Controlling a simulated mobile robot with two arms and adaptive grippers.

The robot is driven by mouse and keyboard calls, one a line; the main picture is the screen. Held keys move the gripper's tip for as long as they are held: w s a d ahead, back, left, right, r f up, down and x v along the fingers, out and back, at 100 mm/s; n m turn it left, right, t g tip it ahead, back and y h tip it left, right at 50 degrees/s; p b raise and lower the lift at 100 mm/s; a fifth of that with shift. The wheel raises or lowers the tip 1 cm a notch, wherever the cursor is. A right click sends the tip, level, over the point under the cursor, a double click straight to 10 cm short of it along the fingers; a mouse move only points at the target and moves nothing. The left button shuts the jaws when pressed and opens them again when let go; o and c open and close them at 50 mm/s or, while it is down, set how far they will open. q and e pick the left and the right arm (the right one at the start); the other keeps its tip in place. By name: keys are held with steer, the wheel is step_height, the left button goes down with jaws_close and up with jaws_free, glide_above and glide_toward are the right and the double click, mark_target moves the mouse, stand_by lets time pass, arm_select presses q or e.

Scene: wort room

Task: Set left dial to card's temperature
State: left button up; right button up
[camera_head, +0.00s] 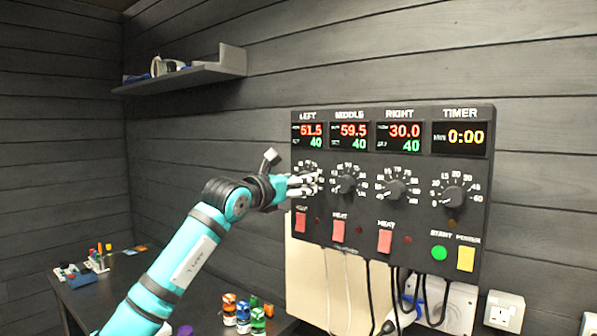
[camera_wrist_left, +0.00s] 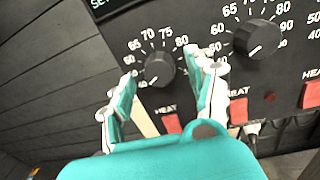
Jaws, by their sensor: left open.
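The left dial (camera_wrist_left: 159,69) is a black knob with white numbers around it on a dark control panel (camera_head: 470,118). In the wrist view its pointer is turned to the lower left, near the low end. My left gripper (camera_head: 308,182) is open in front of this dial and hides most of it in the head view. In the wrist view its fingers (camera_wrist_left: 165,70) are spread to either side of the knob; I cannot tell whether they touch it. The left display (camera_head: 308,137) reads 61.5 in red and 40 in green. I see no readable card. My right gripper is out of view.
The middle dial (camera_head: 346,184), right dial (camera_head: 396,190) and timer dial (camera_head: 453,196) sit to the right. Red heat switches (camera_head: 338,231) are below. Cables hang under the panel. Small coloured-lid jars (camera_head: 243,314) stand on the table. A wall shelf (camera_head: 190,76) is upper left.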

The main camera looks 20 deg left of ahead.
arm_select(q)
steer(key=shift+w+d, duration=0.1)
steer(key=shift+w, duration=0.35)
steer(key=c, duration=1.1)
steer(key=shift+c, duration=0.2)
